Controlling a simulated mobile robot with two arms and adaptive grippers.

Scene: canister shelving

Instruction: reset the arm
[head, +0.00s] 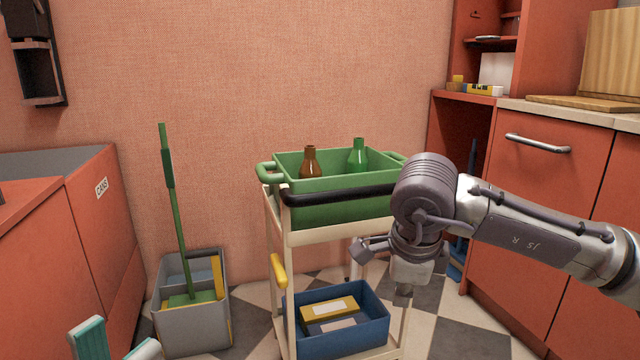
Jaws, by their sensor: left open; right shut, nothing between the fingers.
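My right arm reaches in from the right edge, and its wrist bends down in front of the cart's right side. My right gripper (403,293) points down, shut and empty, in front of the cart between its upper and lower levels. My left gripper (118,346) shows only in part at the bottom left edge, with a teal fingertip and a pale part apart from each other; it is open and empty. The rest of my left arm is out of view.
The cart (290,236) carries a green crate (335,208) with a brown bottle (310,163) and a green bottle (358,157). Below is a blue bin (362,336) with boxes. A grey bucket (190,334) with a green-handled mop (178,220) stands left; red cabinets (540,230) stand right.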

